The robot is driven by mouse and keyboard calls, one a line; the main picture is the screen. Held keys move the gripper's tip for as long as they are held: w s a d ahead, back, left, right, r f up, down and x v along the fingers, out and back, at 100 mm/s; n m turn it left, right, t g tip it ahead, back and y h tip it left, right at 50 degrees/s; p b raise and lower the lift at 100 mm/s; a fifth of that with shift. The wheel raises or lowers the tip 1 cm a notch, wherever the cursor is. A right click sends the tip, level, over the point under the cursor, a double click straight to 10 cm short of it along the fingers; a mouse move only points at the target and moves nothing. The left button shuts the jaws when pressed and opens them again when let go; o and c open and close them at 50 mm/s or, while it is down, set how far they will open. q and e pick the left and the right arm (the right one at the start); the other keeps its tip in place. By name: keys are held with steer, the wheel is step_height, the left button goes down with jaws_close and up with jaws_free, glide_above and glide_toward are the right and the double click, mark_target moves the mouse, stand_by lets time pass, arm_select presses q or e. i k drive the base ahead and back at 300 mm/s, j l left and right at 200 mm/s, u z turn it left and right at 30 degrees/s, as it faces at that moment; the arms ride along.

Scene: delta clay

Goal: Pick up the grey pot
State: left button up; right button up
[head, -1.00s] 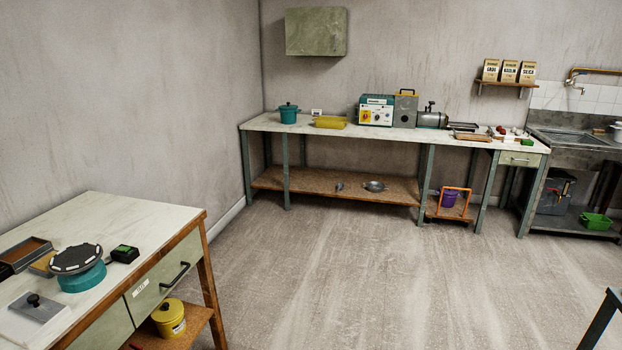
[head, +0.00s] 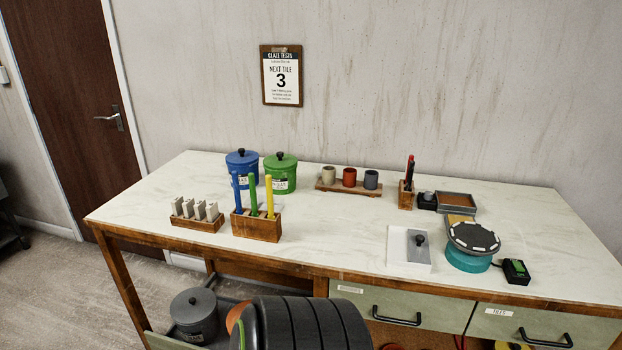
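A grey lidded pot (head: 195,317) with a dark knob stands low, below the table top, at the bottom left of the head view. It appears upright on a low surface near the table's left legs. Its lower part is close to the picture's bottom edge. Neither of my grippers is in view.
The marble-topped table (head: 330,225) holds blue (head: 242,163) and green (head: 281,174) lidded pots, a wooden holder (head: 257,226) with coloured sticks, small cups and a turntable (head: 472,243). A dark ribbed shape hides part of the space under the table. Floor shows at left.

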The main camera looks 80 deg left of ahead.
mark_target(371, 180)
steer(key=u, duration=1.85)
